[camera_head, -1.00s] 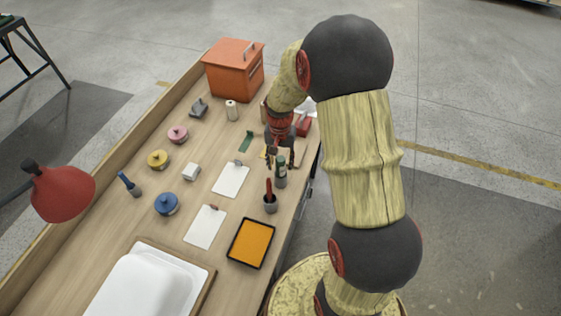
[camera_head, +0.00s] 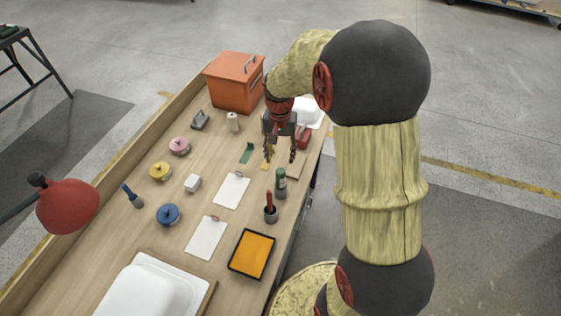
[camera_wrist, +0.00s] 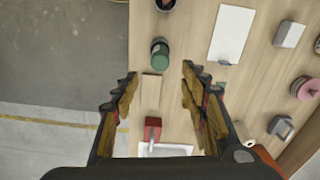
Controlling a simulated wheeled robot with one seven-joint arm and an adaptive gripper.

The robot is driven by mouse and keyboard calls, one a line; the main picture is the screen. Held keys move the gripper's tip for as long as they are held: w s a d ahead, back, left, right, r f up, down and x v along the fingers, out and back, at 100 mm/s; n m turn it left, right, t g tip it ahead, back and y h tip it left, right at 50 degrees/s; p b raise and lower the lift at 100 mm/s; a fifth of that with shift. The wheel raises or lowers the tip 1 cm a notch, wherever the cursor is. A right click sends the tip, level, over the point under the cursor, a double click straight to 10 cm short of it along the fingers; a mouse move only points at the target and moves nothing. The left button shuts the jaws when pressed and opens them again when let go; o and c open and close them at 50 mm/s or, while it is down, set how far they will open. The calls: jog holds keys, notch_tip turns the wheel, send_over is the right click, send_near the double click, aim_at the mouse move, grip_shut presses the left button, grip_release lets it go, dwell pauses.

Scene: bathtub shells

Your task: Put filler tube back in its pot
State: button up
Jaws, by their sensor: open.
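A dark green tube (camera_head: 281,175) stands upright in a small grey pot (camera_head: 280,192) near the table's right edge. I take this to be the filler tube. In the wrist view the green tube (camera_wrist: 160,59) shows just beyond the fingertips, with the dark pot (camera_wrist: 159,42) around its far end. My gripper (camera_head: 280,157) is open and empty, behind and above the tube in the head view. In the wrist view its fingers (camera_wrist: 158,78) are spread wide, with only a strip of table and a thin tan block between them. How deep the tube sits is unclear.
A second grey pot (camera_head: 270,214) holding a red-handled tool stands in front of the tube. An orange tray (camera_head: 252,254) lies nearer. A tan block (camera_head: 297,166), red object (camera_head: 304,138) and white tub (camera_head: 309,112) lie behind, near the right edge. White sheets (camera_head: 231,190) lie left.

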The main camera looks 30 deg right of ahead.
jog(key=s+a+r+n+t, duration=0.1)
jog(key=s+a+r+n, duration=0.1)
jog(key=s+a+r, duration=0.35)
jog(key=s+a+r+n+t, duration=0.2)
jog(key=r, duration=0.6)
jog(key=s+a+r+n+t, duration=0.1)
jog(key=s+a+r+n, duration=0.1)
jog(key=s, duration=0.4)
jog(key=s+a+r+n+t, duration=0.1)
jog(key=s+a+r+n, duration=0.1)
jog(key=s+a+r, duration=0.2)
jog(key=s, duration=0.2)
jog(key=shift+s+a+n+t, duration=0.3)
jog(key=shift+n, duration=0.1)
